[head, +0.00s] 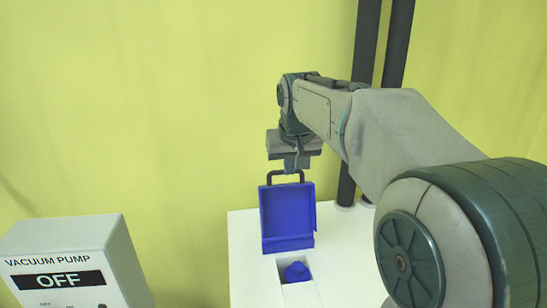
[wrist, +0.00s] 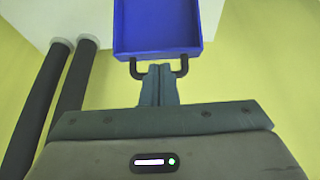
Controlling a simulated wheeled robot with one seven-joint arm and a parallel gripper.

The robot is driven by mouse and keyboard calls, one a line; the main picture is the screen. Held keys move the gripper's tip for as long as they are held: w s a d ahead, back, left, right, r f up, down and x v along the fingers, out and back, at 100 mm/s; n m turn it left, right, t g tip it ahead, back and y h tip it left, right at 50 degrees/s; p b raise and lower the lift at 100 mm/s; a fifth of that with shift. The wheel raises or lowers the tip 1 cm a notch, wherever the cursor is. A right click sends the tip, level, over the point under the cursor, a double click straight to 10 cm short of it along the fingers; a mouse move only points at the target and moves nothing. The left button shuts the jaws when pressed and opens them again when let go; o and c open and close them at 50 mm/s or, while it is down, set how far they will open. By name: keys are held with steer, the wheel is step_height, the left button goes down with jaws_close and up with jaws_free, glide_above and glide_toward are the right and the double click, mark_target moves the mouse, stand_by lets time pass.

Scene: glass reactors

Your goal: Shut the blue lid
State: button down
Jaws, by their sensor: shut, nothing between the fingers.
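The blue lid (head: 288,212) stands raised, roughly upright, on the white box (head: 250,262), with its hollow inner side toward the head camera. A dark handle (head: 285,173) sticks up from its top edge. Below it is a square opening with a blue object (head: 297,272) inside. My gripper (head: 291,167) is at the handle, pointing down. In the wrist view the shut fingers (wrist: 159,70) reach between the two legs of the handle (wrist: 183,68), with the lid (wrist: 158,28) beyond. I cannot tell whether the fingers touch the handle.
A vacuum pump box (head: 75,262) marked OFF stands at the lower left. Two dark vertical pipes (head: 362,45) rise behind the white box, close to my arm. A yellow-green wall (head: 140,100) is behind. The space left of the lid is clear.

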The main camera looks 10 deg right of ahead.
steer(key=w+r+t, duration=0.1)
steer(key=w+r, duration=0.4)
steer(key=w, duration=0.4)
steer(key=p+x, duration=0.2)
steer(key=x, duration=0.8)
steer(key=s, duration=0.4)
steer(key=shift+s+d+f, duration=0.15)
steer(key=shift+s+d, duration=0.05)
steer(key=shift+s, duration=0.05)
steer(key=shift+s+f, duration=0.1)
